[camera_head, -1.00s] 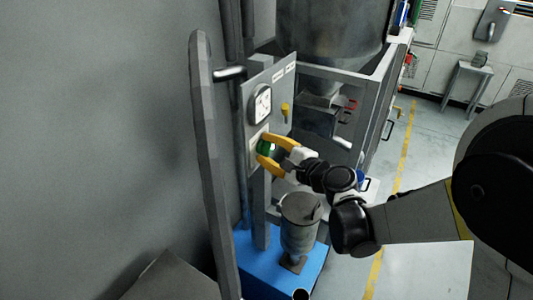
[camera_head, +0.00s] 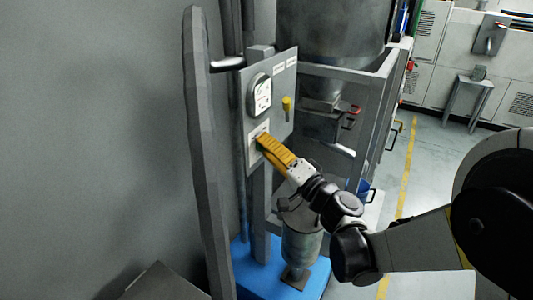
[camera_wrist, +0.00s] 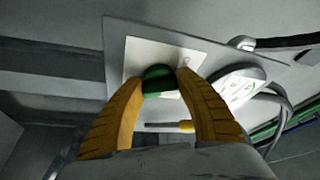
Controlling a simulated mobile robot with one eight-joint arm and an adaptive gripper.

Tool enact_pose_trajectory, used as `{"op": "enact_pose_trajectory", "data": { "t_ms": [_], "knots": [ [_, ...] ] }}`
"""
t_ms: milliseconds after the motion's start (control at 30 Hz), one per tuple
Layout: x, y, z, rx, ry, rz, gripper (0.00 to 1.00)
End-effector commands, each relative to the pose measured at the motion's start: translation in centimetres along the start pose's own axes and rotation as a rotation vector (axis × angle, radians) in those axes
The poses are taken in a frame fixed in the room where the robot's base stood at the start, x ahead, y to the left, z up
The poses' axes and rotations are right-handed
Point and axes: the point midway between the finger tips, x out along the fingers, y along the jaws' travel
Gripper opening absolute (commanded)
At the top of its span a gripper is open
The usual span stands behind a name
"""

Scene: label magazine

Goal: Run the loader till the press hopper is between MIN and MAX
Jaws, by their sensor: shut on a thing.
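A grey control panel (camera_head: 282,72) stands at the left of the hopper frame in the head view. My gripper (camera_head: 262,143), with yellow fingers, reaches its lower white plate. In the wrist view the fingertips close on both sides of a dark green knob (camera_wrist: 160,79) in front of the white plate (camera_wrist: 138,52). A round white dial (camera_head: 261,95) sits above it, its reading too small to make out. A large grey hopper vessel (camera_head: 330,40) stands behind. I cannot make out MIN or MAX marks or its fill level.
A yellow handle (camera_head: 287,103) sits on the panel right of the dial. A grey canister-like unit (camera_head: 301,245) stands on a blue base (camera_head: 258,278) below my arm. A grey post (camera_head: 205,150) rises close at left. Floor at right is open, with a small table (camera_head: 473,93).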

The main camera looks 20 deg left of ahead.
Motion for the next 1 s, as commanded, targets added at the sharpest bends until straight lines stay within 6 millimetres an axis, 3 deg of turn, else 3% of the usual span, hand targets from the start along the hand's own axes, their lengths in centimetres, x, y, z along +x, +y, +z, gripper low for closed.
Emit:
{"op": "enact_pose_trajectory", "data": {
  "t_ms": [500,1000],
  "knots": [
    [0.06,0.15,-0.03,-0.283,0.000,-0.117,0.10],
    [0.07,0.06,-0.06,-0.326,-0.001,-0.135,0.10]
  ]
}}
